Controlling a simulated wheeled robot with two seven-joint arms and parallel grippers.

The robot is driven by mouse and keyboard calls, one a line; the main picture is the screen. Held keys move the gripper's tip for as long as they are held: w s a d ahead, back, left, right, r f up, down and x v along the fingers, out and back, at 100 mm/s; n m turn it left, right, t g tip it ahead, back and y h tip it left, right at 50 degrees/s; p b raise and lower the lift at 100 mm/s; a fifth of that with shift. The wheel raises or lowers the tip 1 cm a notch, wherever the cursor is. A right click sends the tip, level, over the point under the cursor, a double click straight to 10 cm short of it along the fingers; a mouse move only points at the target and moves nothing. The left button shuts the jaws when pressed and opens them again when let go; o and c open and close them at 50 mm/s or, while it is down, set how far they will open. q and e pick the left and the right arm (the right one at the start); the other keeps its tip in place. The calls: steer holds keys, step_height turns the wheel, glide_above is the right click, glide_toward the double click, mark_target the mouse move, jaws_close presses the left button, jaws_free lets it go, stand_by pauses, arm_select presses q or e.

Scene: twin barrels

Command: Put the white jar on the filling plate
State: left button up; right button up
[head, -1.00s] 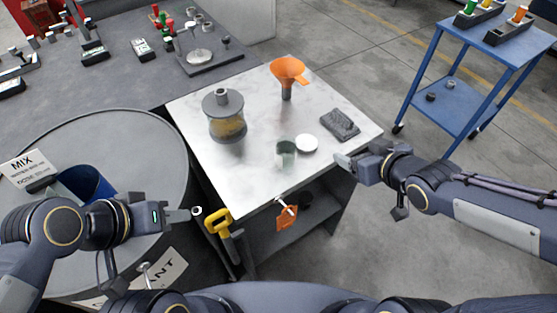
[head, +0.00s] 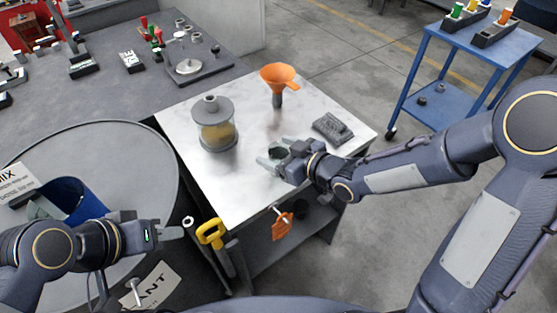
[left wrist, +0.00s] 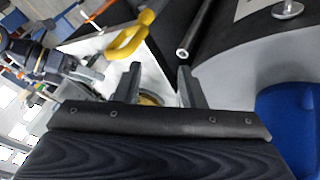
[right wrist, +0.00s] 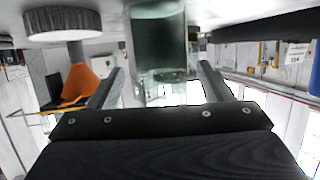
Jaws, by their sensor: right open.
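A small clear glass jar with a greenish look (head: 270,157) stands on the pale worktable (head: 228,190). No plainly white jar shows; this may be the one. My right gripper (head: 278,160) is open around it in the head view. In the right wrist view the glass jar (right wrist: 158,45) shows between the open fingers, with no clear contact. A pale round plate (head: 188,67) on a dark stand at the back may be the filling plate. My left gripper (left wrist: 158,85) is open and empty.
A capped jar with yellowish contents (head: 214,128), an orange funnel (head: 279,75) and a dark block (head: 333,128) stand on the worktable. A yellow handle (head: 210,232) is near my left gripper. A blue cart (head: 435,100) stands at right.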

steer(key=shift+c, duration=0.4)
steer(key=c, duration=1.1)
steer(key=shift+r, duration=0.15)
